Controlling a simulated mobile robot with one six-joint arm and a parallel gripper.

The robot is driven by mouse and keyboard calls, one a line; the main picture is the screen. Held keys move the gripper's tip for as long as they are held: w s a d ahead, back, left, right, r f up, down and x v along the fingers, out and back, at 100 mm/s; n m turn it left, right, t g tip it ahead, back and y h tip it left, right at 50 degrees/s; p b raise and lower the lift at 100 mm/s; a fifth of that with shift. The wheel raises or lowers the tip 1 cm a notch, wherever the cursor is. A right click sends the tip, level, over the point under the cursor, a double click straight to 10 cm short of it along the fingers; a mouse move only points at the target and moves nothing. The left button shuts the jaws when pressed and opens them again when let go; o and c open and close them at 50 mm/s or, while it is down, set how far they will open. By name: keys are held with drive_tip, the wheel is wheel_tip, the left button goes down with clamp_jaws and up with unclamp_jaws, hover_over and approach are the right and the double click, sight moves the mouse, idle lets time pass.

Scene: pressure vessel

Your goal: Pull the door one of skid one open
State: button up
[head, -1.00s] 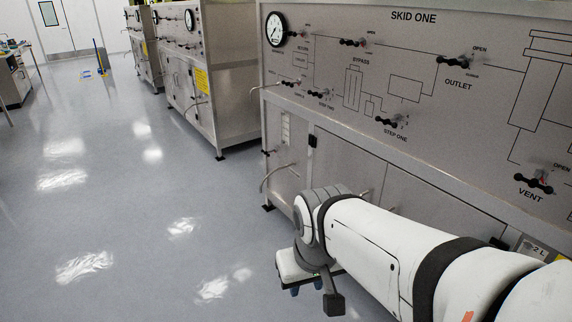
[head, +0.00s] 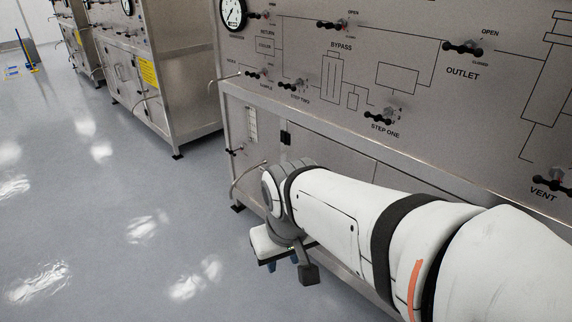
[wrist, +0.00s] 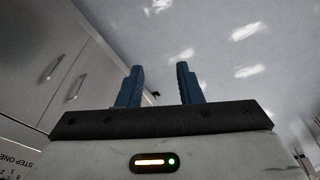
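Skid one is the grey metal panel unit (head: 430,85) filling the right of the head view. Its lower cabinet doors (head: 335,152) look shut, partly hidden behind my arm. The wrist view shows two cabinet doors (wrist: 35,60) at left, upside down, with two bar handles (wrist: 77,88) side by side. I cannot tell which is door one. My gripper (head: 282,265) hangs low in front of the cabinet, over the floor. In the wrist view its two blue fingers (wrist: 160,88) are apart with nothing between them. The handles are to the left of the fingers, not touching them.
The skid's frame edge (head: 300,125) juts along above the doors, and a bent pipe (head: 240,178) sticks out at its left end. Valve handles (head: 383,114) stick out of the panel. Another skid (head: 165,90) stands behind at left. The floor (head: 110,230) at left is clear.

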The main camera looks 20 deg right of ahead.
drive_tip(key=w+d+f+n+g+h+b, duration=0.2)
drive_tip(key=w+d+f+n+h+b, duration=0.3)
drive_tip(key=w+d+f, duration=0.45)
drive_tip(key=w+d+f+n+g+h+b, duration=0.2)
drive_tip(key=w+d+f+n+h+b, duration=0.3)
drive_tip(key=w+d, duration=0.75)
drive_tip(key=w+d+f+n+t+h+b, duration=0.3)
drive_tip(key=w+d+f+n+h+b, duration=0.25)
drive_tip(key=f, duration=0.55)
drive_tip(key=w+d+f+n+t+h+b, duration=0.2)
drive_tip(key=w+d+f+n, duration=0.3)
drive_tip(key=w+d+f, duration=0.35)
drive_tip(key=shift+m, duration=0.25)
drive_tip(key=d, duration=0.2)
drive_tip(key=w+d+f, duration=0.1)
drive_tip(key=d, duration=0.1)
drive_tip(key=d+b, duration=0.1)
drive_tip(key=d, duration=0.1)
drive_tip(key=shift+w+f, duration=0.25)
drive_tip(key=shift+w, duration=0.15)
drive_tip(key=shift+c, duration=0.4)
clamp_jaws()
drive_tip(key=shift+d, duration=0.1)
